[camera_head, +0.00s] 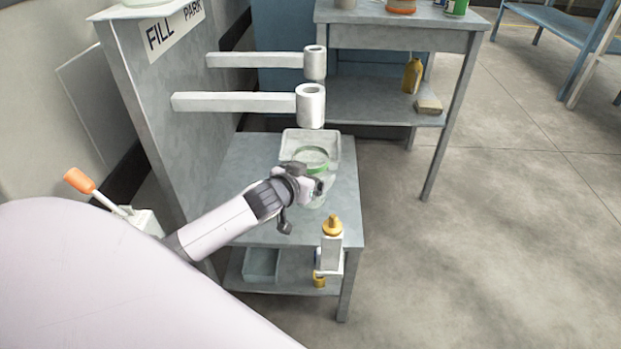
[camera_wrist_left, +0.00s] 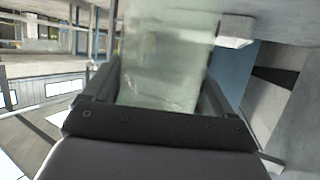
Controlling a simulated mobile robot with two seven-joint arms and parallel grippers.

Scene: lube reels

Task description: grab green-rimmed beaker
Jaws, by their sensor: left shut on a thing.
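The green-rimmed beaker (camera_head: 311,158) is clear glass and stands upright over the small grey table, in front of a shallow pale tray. My left gripper (camera_head: 314,184) reaches it from the left and is shut on its side. In the left wrist view the beaker's glass wall (camera_wrist_left: 160,70) fills the space between the fingers of my left gripper (camera_wrist_left: 155,95). The gripper hides part of the beaker's lower left side, and I cannot tell whether its base touches the table. My right gripper is not in view.
Two grey arms with cylinder ends (camera_head: 311,104) stick out from the FILL/PARK panel (camera_head: 150,90) above the beaker. A white fitting with a yellow top (camera_head: 331,243) is at the table's front right. The pale tray (camera_head: 334,143) is behind the beaker. Open floor lies to the right.

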